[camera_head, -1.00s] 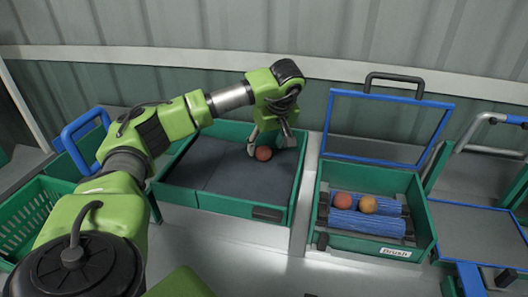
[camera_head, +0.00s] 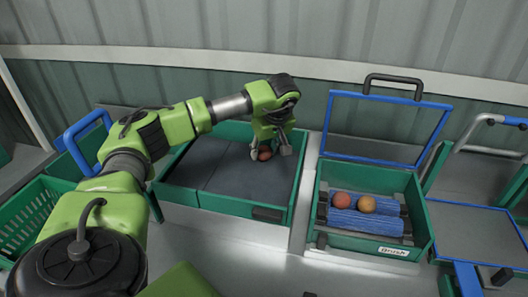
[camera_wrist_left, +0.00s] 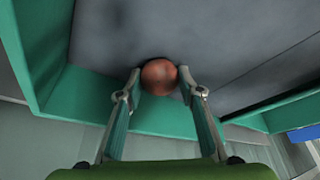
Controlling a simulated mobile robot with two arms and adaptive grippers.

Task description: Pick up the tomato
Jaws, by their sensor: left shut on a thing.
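The tomato (camera_head: 265,154) is orange-red and sits in the green-walled tray with a dark floor (camera_head: 215,170). My left gripper (camera_head: 268,152) reaches down into the tray with its fingers on either side of the tomato, and partly hides it in the head view. In the left wrist view the tomato (camera_wrist_left: 159,77) lies between the two fingertips (camera_wrist_left: 160,82), which are shut on it. It appears at or close above the tray floor; I cannot tell if it is lifted. My right gripper is not in view.
A green crate (camera_head: 30,215) stands at the left. A blue-edged platform (camera_head: 485,240) is at far right.

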